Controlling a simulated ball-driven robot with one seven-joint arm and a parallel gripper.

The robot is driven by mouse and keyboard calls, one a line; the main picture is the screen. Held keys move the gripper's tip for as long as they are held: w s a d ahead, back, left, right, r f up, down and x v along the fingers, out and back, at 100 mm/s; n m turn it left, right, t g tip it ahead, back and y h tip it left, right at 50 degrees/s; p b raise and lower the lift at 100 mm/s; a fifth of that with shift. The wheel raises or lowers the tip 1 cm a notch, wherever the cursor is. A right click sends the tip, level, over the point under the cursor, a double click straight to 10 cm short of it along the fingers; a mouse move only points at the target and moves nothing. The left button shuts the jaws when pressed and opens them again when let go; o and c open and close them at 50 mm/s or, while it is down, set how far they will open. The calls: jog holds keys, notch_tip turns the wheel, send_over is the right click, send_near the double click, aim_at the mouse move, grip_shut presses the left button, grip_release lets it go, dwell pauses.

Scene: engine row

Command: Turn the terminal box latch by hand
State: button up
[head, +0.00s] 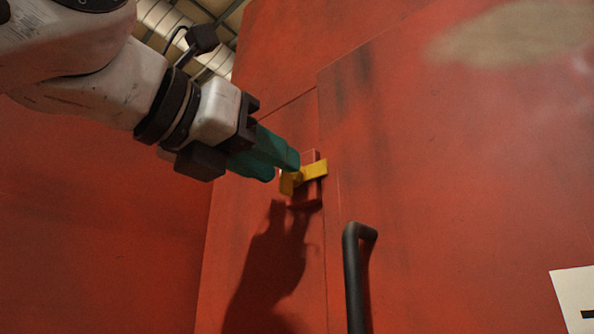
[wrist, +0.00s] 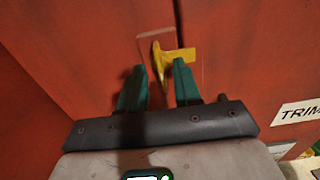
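The yellow latch (head: 314,171) sits on a small red plate on the red box front, next to a vertical panel seam. In the wrist view the latch (wrist: 160,68) has an upright part and an arm pointing right. My gripper (head: 284,168) has teal fingers and reaches in from the upper left, right at the latch. In the wrist view the gripper (wrist: 160,68) is open, its fingers apart on either side of the upright part. The right fingertip is just below the latch's arm. I cannot tell whether either finger touches the latch; the fingers partly hide it in the head view.
A black bar handle (head: 353,278) stands out from the door below and right of the latch. A white label (head: 576,298) is at the lower right; it reads "TRIM" in the wrist view (wrist: 300,111). The red surface around the latch is otherwise flat.

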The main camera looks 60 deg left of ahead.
jog(key=b+v, duration=0.2)
jog(key=v, duration=0.8)
jog(key=shift+s+b, duration=0.4)
jog(key=shift+d, duration=0.1)
